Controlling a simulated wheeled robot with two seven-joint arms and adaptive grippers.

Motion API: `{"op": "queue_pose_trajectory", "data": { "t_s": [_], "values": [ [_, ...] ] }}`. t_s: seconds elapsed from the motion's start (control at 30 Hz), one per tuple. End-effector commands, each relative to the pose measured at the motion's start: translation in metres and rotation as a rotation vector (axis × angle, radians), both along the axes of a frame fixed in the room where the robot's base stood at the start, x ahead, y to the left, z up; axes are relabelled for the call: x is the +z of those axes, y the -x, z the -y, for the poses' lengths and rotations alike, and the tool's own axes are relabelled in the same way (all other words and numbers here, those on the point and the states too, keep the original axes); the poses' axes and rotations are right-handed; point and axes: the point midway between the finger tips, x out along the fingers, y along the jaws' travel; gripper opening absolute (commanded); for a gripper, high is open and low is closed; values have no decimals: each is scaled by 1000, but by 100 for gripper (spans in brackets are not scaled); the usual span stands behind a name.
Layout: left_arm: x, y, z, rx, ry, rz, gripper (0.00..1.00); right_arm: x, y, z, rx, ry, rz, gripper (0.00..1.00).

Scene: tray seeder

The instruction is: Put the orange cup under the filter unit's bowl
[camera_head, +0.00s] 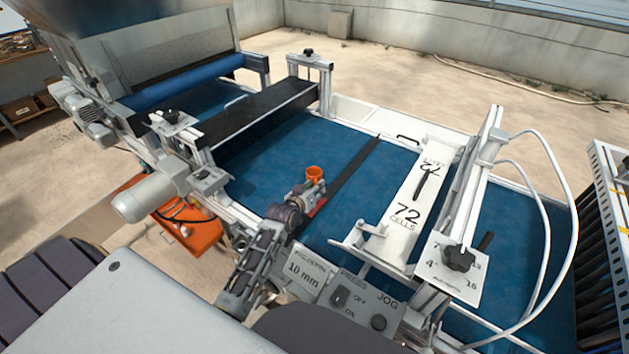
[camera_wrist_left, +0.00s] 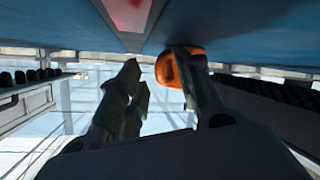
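The orange cup (camera_head: 314,173) shows upright with its open top upward, over the near part of the blue belt in the head view. My left gripper (camera_head: 306,194) is right at it, and its fingers hide the cup's lower part. In the left wrist view the cup (camera_wrist_left: 170,69) lies against the right finger, partly behind it. My left gripper (camera_wrist_left: 168,88) has its fingers apart there, with a gap between the cup and the left finger. I cannot make out the filter unit or its bowl in either view. My right gripper is out of view.
The blue belt (camera_head: 350,205) runs through the white-framed seeder, with a dark bar (camera_head: 345,185) across it. A control panel with a knob (camera_head: 340,296) is at the near edge. A white plate marked 72 (camera_head: 405,225) stands right. An orange unit (camera_head: 197,232) is below left.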

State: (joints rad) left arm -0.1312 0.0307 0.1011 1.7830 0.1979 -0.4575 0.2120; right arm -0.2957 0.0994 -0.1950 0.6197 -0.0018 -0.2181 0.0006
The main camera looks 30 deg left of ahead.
Motion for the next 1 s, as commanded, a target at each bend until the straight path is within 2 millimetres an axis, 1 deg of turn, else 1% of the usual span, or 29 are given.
{"op": "queue_pose_trajectory", "data": {
  "t_s": [0.17,0.27,0.4,0.43,0.47,0.87,1.0],
  "values": [
    [0,0,0,0,0,0,35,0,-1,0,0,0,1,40],
    [0,0,0,0,0,0,23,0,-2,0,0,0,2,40],
    [0,0,0,0,0,0,5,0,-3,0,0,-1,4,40],
    [0,0,0,0,0,0,1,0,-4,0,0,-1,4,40],
    [0,0,0,0,0,-1,0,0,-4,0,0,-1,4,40],
    [-1,1,1,-1,1,-3,0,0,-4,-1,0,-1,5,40],
    [1,1,1,-1,2,-4,0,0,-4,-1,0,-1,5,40]
  ]
}}
